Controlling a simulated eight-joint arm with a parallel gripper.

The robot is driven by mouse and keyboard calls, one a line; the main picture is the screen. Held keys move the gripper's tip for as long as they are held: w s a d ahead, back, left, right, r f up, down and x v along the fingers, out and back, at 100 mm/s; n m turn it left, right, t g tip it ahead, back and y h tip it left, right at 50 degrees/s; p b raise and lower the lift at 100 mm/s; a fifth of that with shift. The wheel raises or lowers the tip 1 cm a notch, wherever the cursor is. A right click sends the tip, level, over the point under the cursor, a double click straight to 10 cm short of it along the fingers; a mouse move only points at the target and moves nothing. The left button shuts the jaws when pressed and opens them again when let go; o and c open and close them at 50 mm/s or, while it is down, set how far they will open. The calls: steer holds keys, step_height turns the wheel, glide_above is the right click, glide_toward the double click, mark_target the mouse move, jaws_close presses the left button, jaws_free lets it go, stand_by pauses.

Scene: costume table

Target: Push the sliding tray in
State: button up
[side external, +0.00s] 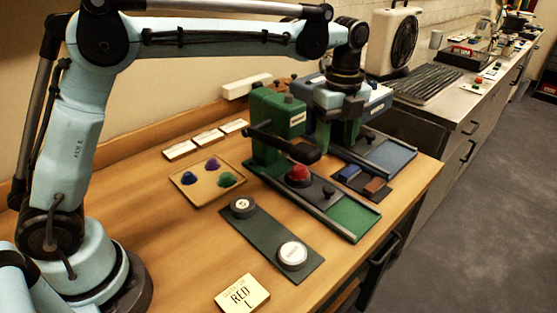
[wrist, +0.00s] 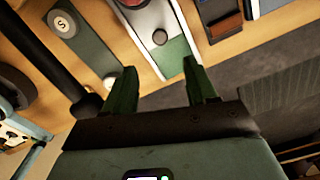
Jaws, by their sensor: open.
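A green press-like machine (side external: 270,118) has a long base with a sliding tray (side external: 352,217) reaching out between rails at its front end. A red dome (side external: 299,173) and a small dark knob (side external: 328,191) sit along the base. The tray's green end (wrist: 178,52) and the knob (wrist: 160,37) show just past my fingertips in the wrist view. A blue machine behind has a similar blue tray (side external: 390,155). My gripper (side external: 337,148) is open and empty, above and beyond the green base; it also shows in the wrist view (wrist: 160,66). Contact with either machine cannot be told.
A dark plate with two round buttons (side external: 266,236) lies in front of the green machine. A pad with coloured domes (side external: 208,180) is left of it. A yellow card (side external: 241,294) lies near the front edge. Blue and brown blocks (side external: 362,179) sit between the two trays.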

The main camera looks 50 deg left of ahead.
mark_target(330, 188)
step_height(330, 188, down, 12)
steer(key=m, duration=0.5)
stand_by(0.5)
jaws_close()
